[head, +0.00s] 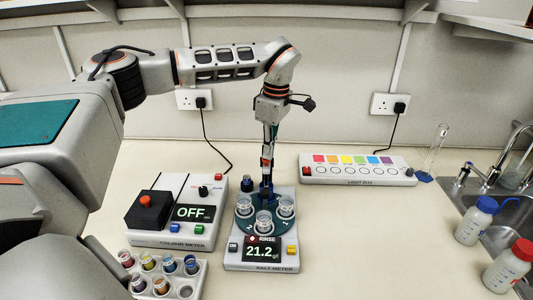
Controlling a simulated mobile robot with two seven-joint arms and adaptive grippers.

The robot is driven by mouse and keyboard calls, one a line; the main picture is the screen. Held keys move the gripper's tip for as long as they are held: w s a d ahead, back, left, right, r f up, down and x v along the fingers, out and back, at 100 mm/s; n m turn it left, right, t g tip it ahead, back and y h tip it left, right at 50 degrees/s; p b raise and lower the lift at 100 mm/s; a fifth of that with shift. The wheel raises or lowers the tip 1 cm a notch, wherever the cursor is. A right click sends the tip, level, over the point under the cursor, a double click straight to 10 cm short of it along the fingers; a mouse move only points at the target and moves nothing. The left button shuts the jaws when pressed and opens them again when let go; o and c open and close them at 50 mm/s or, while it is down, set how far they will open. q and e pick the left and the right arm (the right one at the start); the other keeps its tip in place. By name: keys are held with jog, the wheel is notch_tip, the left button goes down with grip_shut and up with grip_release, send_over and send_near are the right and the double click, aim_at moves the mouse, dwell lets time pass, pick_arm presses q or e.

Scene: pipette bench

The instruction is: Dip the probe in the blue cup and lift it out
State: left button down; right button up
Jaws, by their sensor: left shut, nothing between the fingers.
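The salt meter (262,266) stands in the middle of the bench and its display reads RINSE and 21.2 g/l. On it is a dark teal round holder (264,229) with clear cups: a left cup (244,206), a front cup (264,222) and a right cup (287,206). My left gripper (267,166) points down, shut and empty, over the back of the meter. A dark blue upright part (265,191) stands right below its tips; I cannot tell whether they touch or whether it is the probe. A small dark blue item (247,183) sits beside it. My right gripper is out of view.
A colour meter (172,238) reading OFF stands left. In front, a white rack (200,283) holds several small coloured cups, including a blue one (191,264). A light box (357,172), glass cylinder (435,150), two bottles and a sink are right. Bench right of the salt meter is clear.

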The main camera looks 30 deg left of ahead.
pick_arm(q)
notch_tip(320, 180, down, 3)
jog(key=shift+r, duration=0.1)
jog(key=d+r, duration=0.4)
jog(key=r, duration=0.9)
jog(key=shift+w, duration=0.4)
jog(key=shift+d, duration=0.1)
dwell(0.5)
